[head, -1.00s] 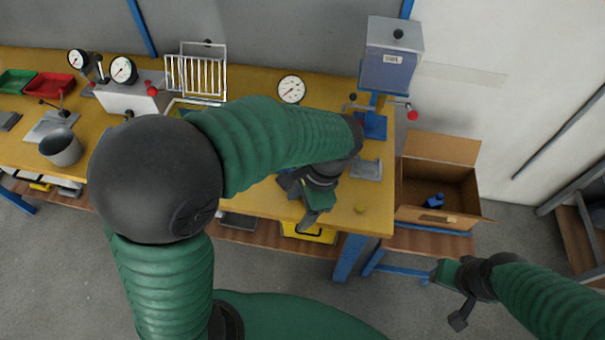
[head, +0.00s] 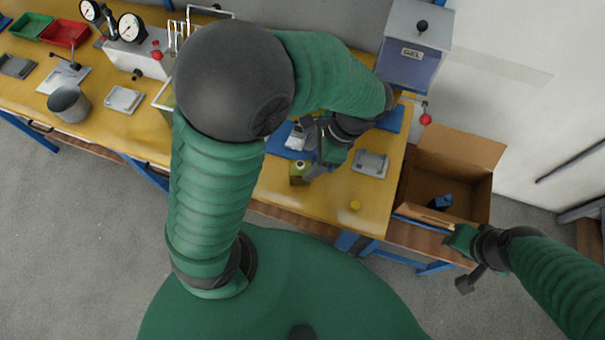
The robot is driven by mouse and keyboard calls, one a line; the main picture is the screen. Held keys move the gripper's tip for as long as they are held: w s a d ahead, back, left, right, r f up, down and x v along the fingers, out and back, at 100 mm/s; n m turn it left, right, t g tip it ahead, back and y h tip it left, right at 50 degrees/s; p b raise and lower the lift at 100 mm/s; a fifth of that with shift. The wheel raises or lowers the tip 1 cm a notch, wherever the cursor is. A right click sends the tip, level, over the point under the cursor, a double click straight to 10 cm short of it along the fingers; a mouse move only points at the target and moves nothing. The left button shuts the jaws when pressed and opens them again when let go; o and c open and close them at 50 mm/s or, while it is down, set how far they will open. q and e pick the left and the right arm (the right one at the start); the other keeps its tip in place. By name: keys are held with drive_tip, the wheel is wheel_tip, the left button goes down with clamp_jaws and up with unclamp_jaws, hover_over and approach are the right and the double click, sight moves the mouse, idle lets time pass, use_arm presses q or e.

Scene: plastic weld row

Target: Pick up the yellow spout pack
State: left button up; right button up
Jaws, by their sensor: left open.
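A small olive-yellow pack with a pale round spout or cap (head: 299,174) stands on the yellow bench near its front edge. I take it as the yellow spout pack. My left gripper (head: 312,150) is open just above and right of it in the picture, with one dark finger close to the pack's right side. I cannot tell whether they touch. The jaws hold nothing that I can see. My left arm hides part of the bench behind. My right gripper (head: 457,263) is open and empty, low in front of the carton at the right.
A whitish item (head: 298,138) lies on a blue mat behind the pack. A blue-grey machine (head: 415,55) stands behind. An open carton (head: 475,150) holds a blue item (head: 440,202).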

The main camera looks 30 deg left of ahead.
sight(296, 171)
use_arm(q)
drive_tip(key=x, duration=0.6)
drive_tip(key=b+x, duration=0.1)
drive_tip(key=x, duration=0.2)
drive_tip(key=shift+w+a+f, duration=0.1)
drive_tip(key=shift+w+a, duration=0.2)
drive_tip(key=shift+a, duration=0.15)
drive_tip(key=shift+f, duration=0.5)
drive_tip(key=shift+d, duration=0.1)
drive_tip(key=shift+c, duration=0.3)
clamp_jaws()
